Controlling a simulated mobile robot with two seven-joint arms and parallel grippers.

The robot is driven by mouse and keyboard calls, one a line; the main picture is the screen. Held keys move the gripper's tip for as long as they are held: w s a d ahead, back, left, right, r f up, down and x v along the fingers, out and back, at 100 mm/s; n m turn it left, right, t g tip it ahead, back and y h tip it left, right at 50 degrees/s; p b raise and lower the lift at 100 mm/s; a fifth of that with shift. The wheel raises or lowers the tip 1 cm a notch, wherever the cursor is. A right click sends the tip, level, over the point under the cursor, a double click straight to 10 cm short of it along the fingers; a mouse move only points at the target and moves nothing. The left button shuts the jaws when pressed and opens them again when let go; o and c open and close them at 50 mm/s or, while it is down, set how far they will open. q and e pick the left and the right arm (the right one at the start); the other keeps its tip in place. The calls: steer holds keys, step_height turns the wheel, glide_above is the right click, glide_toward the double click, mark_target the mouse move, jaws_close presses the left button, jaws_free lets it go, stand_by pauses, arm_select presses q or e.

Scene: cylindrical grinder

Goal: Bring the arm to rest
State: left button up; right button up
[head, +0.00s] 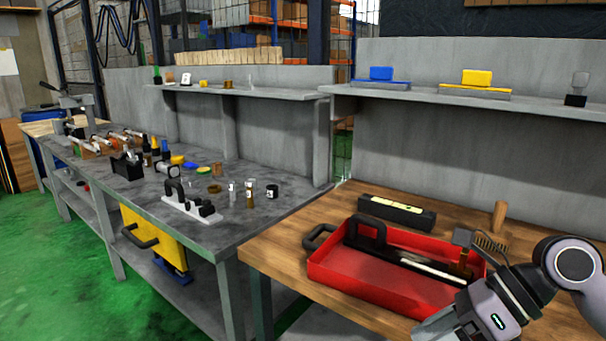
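My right arm comes in from the right edge over the wooden bench. Its wrist and hand, with the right gripper (445,328), point down and left at the bottom edge, in front of the red tray (350,276). The fingertips are cut off or hidden, so I cannot tell whether they are open. My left arm and gripper are out of view. The red tray holds a black handled tool (367,232) and a long metal rod (432,266). The arm hides the tray's right front corner.
A black box (396,211) and a wooden-handled brush (497,222) lie behind the tray. A grey workbench (135,200) on the left carries a white tool holder (190,208), bottles and small parts. Shelves (425,95) run above. The wooden bench's left front is clear.

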steer(key=s+a+r+m+t+y+p, duration=0.1)
steer(key=s+a+r+m+t+y, duration=0.15)
steer(key=a+m+y, duration=0.65)
steer(key=w+d+f+m+t+h+p, duration=0.15)
steer(key=d+f+m+t+h, duration=0.45)
steer(key=m, duration=0.6)
steer(key=w+d+f+m+t+h, duration=0.3)
steer(key=m+t, duration=0.6)
steer(key=m, duration=0.3)
steer(key=s+d+f+m+g+h, duration=0.2)
steer(key=s+f+m+g+h, duration=0.1)
steer(key=s+f, duration=0.4)
steer(key=s+d+f+m+g+h+p, duration=0.1)
steer(key=s+f+m+g+h, duration=0.3)
steer(key=f, duration=0.9)
steer(key=s+d+m, duration=0.1)
steer(key=s+m, duration=0.2)
steer(key=m, duration=0.1)
steer(key=shift+g, duration=0.35)
